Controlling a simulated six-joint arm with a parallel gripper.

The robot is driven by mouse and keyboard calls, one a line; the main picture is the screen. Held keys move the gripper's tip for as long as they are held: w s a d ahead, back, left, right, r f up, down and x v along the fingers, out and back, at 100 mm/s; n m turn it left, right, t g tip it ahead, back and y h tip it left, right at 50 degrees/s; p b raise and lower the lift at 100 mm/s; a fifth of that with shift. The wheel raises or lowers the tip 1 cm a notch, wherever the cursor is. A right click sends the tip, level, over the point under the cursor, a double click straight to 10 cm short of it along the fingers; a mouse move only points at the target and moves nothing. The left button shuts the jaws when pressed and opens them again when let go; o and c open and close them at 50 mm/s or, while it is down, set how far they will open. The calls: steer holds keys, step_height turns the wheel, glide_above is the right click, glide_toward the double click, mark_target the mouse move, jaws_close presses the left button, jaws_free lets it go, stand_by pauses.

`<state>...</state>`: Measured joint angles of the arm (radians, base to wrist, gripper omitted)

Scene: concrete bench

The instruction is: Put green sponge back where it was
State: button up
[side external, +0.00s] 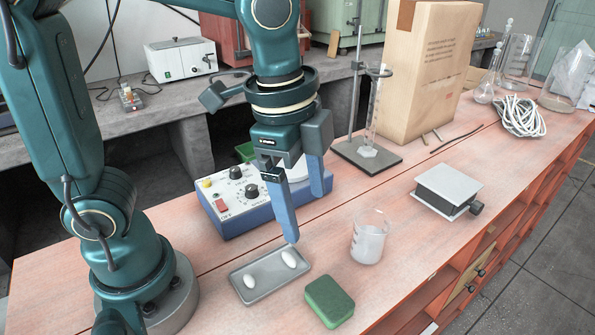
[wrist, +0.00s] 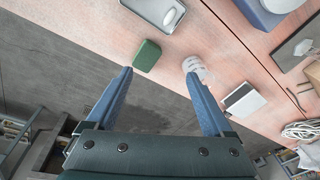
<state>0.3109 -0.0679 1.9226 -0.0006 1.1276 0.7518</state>
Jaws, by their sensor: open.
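The green sponge (side external: 329,301) lies flat on the bench near its front edge, just right of the metal tray. It also shows in the wrist view (wrist: 147,56), near the left fingertip. My gripper (side external: 308,218) is open and empty, held above the bench behind the sponge and the tray, with its fingers pointing down. In the wrist view my gripper (wrist: 159,72) has its two blue fingers spread wide, with nothing between them.
The metal tray (side external: 247,293) holds two white egg-shaped pieces. A glass beaker (side external: 369,238) stands right of the sponge. A blue hotplate-like device (side external: 243,216) is behind the tray, and a small black-and-white jack (side external: 447,189) is farther right. Bench between beaker and jack is clear.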

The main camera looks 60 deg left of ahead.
steer(key=s+a+n+t, duration=0.3)
steer(key=s+a+n, duration=0.2)
steer(key=n, duration=0.7)
steer(key=shift+a+f+t+y, duration=0.15)
steer(key=shift+a+t+y, duration=0.2)
steer(key=shift+a, duration=0.65)
